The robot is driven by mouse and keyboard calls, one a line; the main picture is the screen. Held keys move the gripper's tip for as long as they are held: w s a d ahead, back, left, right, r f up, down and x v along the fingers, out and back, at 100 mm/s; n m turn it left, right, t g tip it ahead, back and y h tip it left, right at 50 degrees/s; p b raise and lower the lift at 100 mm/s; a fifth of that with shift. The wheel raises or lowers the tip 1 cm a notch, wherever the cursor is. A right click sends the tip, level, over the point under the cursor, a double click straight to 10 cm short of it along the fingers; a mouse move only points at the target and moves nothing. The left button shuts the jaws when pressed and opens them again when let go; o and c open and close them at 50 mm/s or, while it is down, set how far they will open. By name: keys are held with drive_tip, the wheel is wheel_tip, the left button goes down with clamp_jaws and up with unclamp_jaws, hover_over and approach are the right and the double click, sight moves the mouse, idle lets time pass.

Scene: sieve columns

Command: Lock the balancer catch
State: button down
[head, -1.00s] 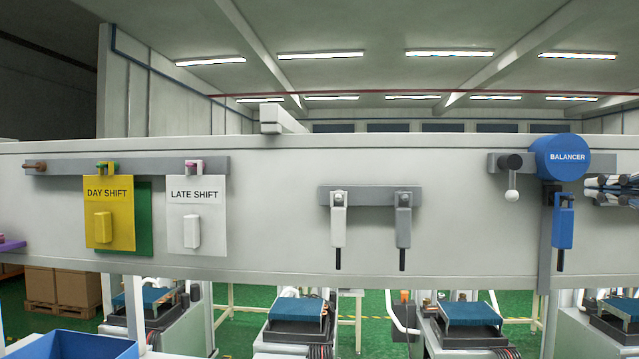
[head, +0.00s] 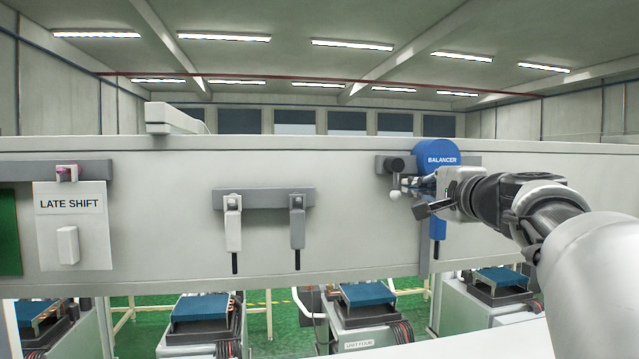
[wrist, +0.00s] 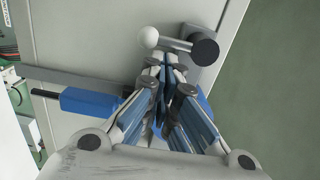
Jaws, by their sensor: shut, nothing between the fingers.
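The balancer (head: 441,157) is a blue drum on the wall panel. Left of it is the catch, a black hub (head: 396,165) with a short lever that hangs down to a white ball (head: 395,195). In the wrist view the hub (wrist: 205,50) and white ball (wrist: 149,38) lie just beyond my fingertips. My gripper (head: 411,187) is shut and empty, close beside the lever on its balancer side; whether it touches the lever I cannot tell. The gripper also shows in the wrist view (wrist: 166,64). The blue tool (head: 438,226) below the drum is partly hidden by my arm.
A white tool (head: 233,229) and a grey tool (head: 297,228) hang from a rail left of the catch. The LATE SHIFT card (head: 72,225) hangs further left. The panel between the grey tool and the catch is bare.

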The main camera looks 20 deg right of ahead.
idle(0.3)
drive_tip(key=shift+f+m, duration=0.15)
drive_tip(key=shift+m, duration=0.15)
